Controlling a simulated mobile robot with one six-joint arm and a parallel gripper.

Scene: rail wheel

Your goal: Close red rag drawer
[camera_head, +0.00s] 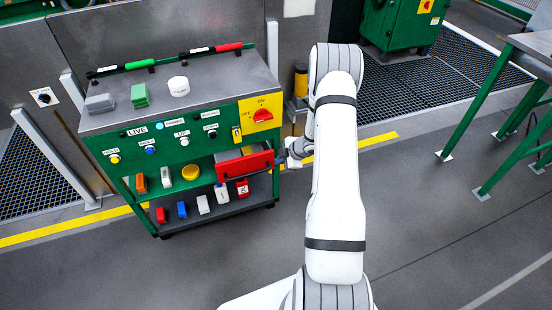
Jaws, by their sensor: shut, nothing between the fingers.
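The red drawer (259,161) sits on the right side of the green cabinet (158,140), below the yellow switch plate. It stands pulled out, with its red front forward of the cabinet face and its inside partly showing. My gripper (284,163) is at the right end of the drawer front, small and dark in this view. It is shut and holds nothing. I cannot tell whether it touches the drawer front. A rag inside the drawer cannot be made out.
A yellow panel with a red rotary switch (262,115) is above the drawer. Shelves below hold several small coloured items, including a yellow round one (190,172). A grey block (99,103), green block (139,95) and white roll (178,86) lie on top.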

